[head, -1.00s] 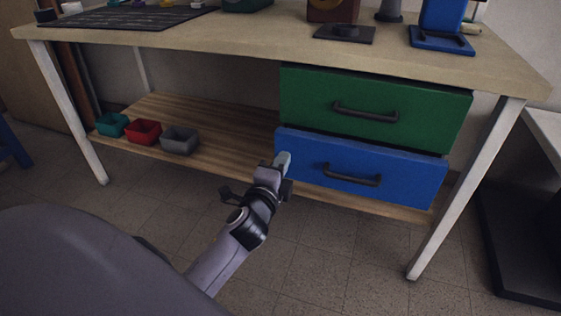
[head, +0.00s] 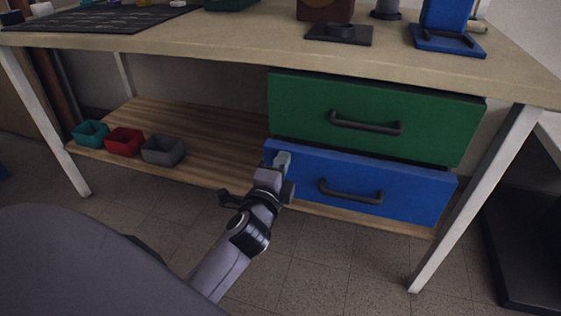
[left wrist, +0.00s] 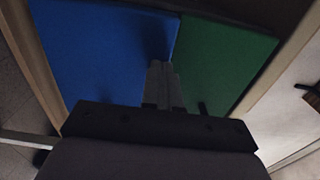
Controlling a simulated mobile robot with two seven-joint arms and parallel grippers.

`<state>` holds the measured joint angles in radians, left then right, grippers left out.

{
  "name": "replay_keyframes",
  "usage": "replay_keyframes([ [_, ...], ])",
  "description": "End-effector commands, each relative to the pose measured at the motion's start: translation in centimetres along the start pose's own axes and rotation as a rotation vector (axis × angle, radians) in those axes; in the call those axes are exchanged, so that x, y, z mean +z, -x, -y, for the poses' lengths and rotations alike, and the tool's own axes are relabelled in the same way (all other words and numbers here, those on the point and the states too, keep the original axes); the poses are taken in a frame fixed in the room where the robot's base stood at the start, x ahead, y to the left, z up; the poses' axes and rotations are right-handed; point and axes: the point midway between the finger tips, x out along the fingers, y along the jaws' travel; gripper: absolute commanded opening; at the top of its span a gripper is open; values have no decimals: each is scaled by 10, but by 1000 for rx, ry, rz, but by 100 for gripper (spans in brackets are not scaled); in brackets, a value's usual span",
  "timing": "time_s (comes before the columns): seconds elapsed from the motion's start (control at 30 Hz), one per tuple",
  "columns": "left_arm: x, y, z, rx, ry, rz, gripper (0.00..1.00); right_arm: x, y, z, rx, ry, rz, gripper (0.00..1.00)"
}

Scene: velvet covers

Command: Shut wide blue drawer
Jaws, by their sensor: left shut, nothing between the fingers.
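The wide blue drawer (head: 415,190) is the lower of two drawers under the right side of the workbench. It has a dark bar handle (head: 350,195). Its front looks nearly in line with the green drawer front above; I cannot tell whether it is fully flush. My left gripper (head: 283,158) is shut and empty, its tips at the upper left part of the blue front, left of the handle. In the left wrist view the shut fingers (left wrist: 160,70) point at the blue front (left wrist: 95,50) near its border with the green one. Contact is hard to judge. My right gripper is not in view.
The green drawer (head: 380,110) with its own handle sits directly above. A wooden lower shelf (head: 205,150) holds teal (head: 90,133), red (head: 124,142) and grey (head: 163,150) bins. A white table leg (head: 480,200) stands right of the drawers. Tiled floor in front is open.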

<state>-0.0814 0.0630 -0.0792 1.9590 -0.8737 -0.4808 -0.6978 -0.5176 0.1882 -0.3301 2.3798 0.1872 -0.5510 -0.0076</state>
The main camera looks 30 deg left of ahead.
Motion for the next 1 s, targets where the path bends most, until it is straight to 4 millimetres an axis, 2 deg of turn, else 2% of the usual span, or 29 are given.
replay_keyframes([
  [0.47, -1, 0, 0, 0, 1, 1, 0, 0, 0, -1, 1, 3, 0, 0],
  [0.57, -1, -7, 0, -1, 0, 1, 0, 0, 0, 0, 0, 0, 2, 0],
  [0.8, -1, -39, 1, -1, 1, 1, 0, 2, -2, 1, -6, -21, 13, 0],
  [1.0, 0, -47, 1, -2, 2, 2, 0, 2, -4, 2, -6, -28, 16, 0],
])
